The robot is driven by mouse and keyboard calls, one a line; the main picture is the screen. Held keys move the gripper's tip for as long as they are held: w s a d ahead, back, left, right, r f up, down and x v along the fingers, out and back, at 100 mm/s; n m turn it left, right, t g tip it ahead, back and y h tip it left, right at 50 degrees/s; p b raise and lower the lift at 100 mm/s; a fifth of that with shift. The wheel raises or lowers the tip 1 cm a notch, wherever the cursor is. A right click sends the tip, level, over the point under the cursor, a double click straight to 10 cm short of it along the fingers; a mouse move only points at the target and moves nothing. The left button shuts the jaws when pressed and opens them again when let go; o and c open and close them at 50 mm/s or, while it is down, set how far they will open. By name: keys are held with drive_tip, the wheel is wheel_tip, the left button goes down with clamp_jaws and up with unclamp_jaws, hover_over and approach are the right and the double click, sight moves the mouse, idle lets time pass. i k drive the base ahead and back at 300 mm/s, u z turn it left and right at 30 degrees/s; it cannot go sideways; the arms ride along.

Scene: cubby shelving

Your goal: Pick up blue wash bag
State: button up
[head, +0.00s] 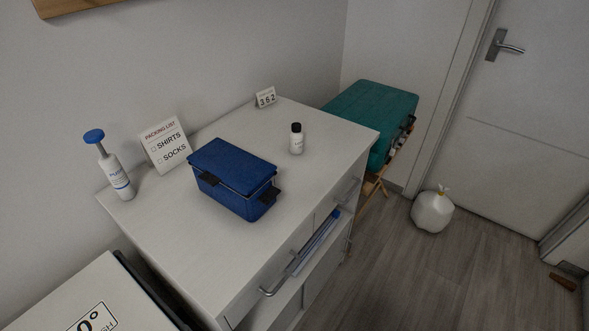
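The blue wash bag (235,179) is a box-shaped dark blue case with a lid and black fittings on its left and right ends. It stands upright on top of the white dresser (285,131), left of the middle. The lid appears slightly raised along the front edge. My gripper is not in view.
On the dresser are a pump bottle (117,178), a packing list sign (165,144), a small dark-capped bottle (296,139) and a number card (266,98). A front drawer (315,243) is partly open. A teal suitcase (368,112) and white bag (432,212) are at right.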

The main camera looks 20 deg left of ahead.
sight(250, 207)
drive_tip(key=z, duration=0.45)
drive_tip(key=k, duration=0.25)
drive_tip(key=u, duration=2.9)
